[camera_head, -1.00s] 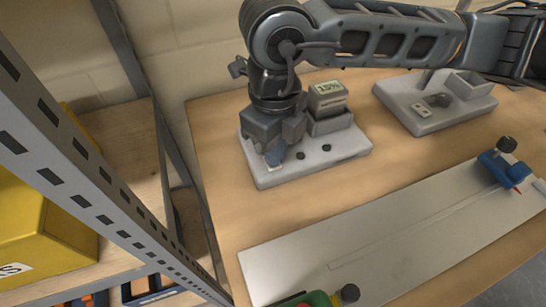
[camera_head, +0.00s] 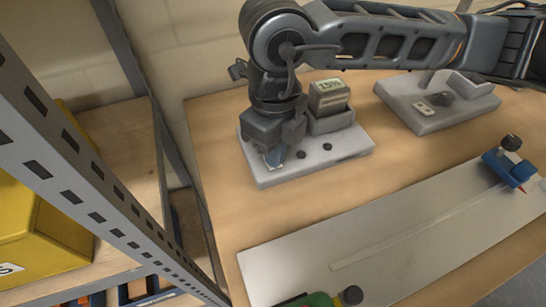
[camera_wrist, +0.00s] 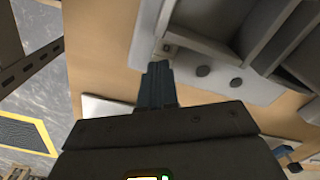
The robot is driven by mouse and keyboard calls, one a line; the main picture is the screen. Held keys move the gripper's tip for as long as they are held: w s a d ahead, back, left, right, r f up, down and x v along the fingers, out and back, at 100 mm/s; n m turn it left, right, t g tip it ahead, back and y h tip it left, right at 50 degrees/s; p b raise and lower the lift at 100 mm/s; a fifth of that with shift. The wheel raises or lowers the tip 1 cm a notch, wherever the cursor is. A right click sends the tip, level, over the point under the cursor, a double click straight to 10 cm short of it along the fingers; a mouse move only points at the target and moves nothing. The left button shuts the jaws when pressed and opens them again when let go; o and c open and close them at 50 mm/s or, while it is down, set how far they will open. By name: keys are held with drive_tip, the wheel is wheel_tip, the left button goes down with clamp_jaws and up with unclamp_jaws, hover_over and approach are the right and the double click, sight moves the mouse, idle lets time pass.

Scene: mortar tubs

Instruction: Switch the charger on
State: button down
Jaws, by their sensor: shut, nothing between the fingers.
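The charger is a pale grey base plate (camera_head: 335,152) on the wooden bench, with a battery block (camera_head: 329,97) in a grey cradle at its back. The block has a small display that seems to read 15%. Two dark round knobs show on the plate, also in the wrist view (camera_wrist: 203,71). My gripper (camera_head: 273,160) is shut and empty, pointing down at the left part of the plate. In the wrist view its blue-grey fingertips (camera_wrist: 158,67) are close to a small light fitting (camera_wrist: 168,48) on the plate, perhaps a switch. Whether they touch cannot be told.
A second pale base (camera_head: 425,118) with a grey cradle stands at the back right. A long metal sheet (camera_head: 400,240) with a blue clamp (camera_head: 508,167) lies in front. A perforated rack post (camera_head: 75,165) and a yellow bin (camera_head: 40,225) are at the left.

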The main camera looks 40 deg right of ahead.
drive_tip(key=shift+f, duration=0.3)
drive_tip(key=shift+r+p, duration=1.1)
drive_tip(key=shift+r, duration=2.45)
drive_tip(key=shift+s, duration=0.1)
